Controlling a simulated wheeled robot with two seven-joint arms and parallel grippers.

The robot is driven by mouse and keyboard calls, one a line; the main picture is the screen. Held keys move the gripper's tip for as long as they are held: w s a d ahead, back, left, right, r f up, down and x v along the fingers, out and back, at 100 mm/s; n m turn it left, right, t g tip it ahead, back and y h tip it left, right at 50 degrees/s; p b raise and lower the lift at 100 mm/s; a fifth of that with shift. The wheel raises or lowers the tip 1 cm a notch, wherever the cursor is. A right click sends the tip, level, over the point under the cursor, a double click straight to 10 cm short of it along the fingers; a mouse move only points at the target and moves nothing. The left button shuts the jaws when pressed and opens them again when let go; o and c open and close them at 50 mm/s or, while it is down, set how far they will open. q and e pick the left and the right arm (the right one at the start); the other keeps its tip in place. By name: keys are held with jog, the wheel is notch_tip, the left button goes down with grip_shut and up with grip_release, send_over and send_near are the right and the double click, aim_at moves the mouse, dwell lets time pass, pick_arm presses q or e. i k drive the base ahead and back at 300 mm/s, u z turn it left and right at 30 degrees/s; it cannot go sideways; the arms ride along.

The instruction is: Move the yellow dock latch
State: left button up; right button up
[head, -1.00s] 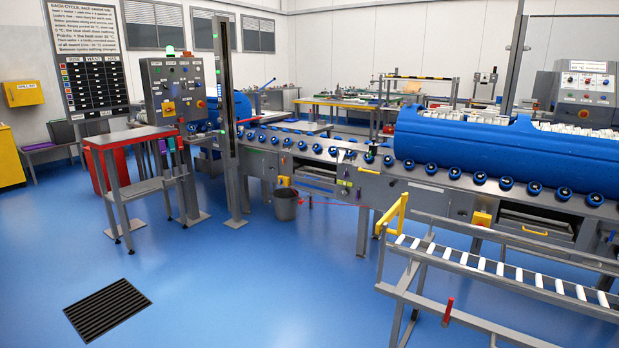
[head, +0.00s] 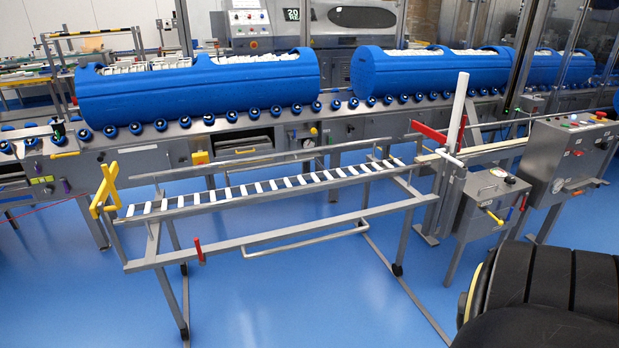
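A small yellow lever (head: 495,217) sticks out from the grey pedestal box (head: 490,195) at the right end of the roller cart. A larger yellow bracket (head: 105,190) stands at the cart's left end. Which of these yellow parts is the dock latch, I cannot tell. The lever is small here and its exact setting is unclear. Neither of my grippers is in view, and nothing is seen touching either yellow part.
The roller cart (head: 275,240) has a red handle (head: 199,250) at its front left. Blue tubs (head: 200,92) lie on the conveyor behind. A control cabinet (head: 570,155) stands right of the pedestal. Blue floor (head: 300,310) is clear in front.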

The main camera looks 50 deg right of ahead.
aim_at(486, 210)
jog(key=z, duration=2.7)
jog(key=i, duration=0.75)
jog(key=u, duration=0.3)
